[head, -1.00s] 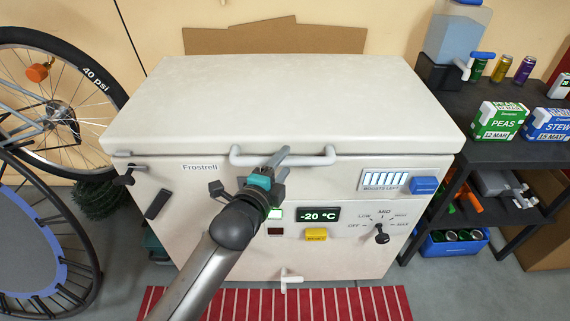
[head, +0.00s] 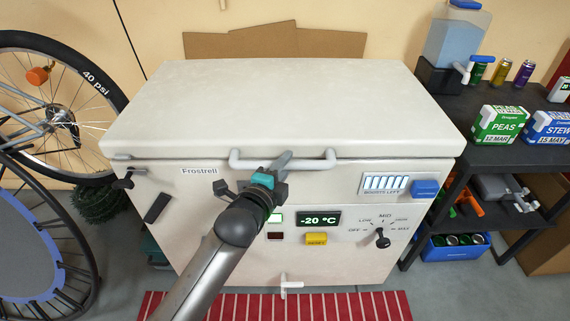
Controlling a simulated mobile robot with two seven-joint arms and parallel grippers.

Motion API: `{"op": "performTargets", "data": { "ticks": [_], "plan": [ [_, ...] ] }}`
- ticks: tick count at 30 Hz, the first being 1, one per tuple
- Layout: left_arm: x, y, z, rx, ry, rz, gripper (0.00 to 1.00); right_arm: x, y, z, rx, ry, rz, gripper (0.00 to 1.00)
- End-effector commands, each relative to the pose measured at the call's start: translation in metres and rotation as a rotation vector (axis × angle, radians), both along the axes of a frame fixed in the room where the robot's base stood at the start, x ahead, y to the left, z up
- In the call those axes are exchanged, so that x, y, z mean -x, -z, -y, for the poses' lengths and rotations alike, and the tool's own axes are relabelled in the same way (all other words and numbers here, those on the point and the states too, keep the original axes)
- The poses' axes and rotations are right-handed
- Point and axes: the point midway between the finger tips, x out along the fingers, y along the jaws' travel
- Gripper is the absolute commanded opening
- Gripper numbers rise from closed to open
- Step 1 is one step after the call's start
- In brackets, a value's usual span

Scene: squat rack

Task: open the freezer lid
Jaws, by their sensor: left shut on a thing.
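The white chest freezer (head: 330,262) stands in the middle of the head view. Its freezer lid (head: 280,105) looks down on the body, with only a thin dark seam below its front edge. A pale bar handle (head: 322,161) runs along the front of the lid. My left gripper (head: 281,162) reaches up from below and is shut on this handle, a little left of the bar's right end. The fingers hide part of the bar. My right gripper is not in view.
A bicycle wheel (head: 85,72) and a trampoline (head: 30,245) stand at the left. A dark shelf (head: 470,130) with cartons and cans is close on the right. The freezer's front has a dial (head: 383,240) and buttons. A red striped mat (head: 345,305) lies in front.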

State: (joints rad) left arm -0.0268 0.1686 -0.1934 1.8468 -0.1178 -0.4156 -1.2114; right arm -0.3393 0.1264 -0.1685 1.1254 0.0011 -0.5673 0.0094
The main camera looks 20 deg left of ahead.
Motion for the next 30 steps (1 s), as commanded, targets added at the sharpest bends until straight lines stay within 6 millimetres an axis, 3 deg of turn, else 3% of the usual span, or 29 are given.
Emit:
{"op": "performTargets", "data": {
  "ticks": [3,30],
  "plan": [
    [0.0001,0.0003,-0.0001,0.000,0.000,-0.001,0.00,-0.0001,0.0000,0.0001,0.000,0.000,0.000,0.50],
    [0.0003,0.0007,-0.0002,0.000,0.000,-0.002,0.00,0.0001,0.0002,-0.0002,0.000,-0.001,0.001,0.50]
  ]
}}
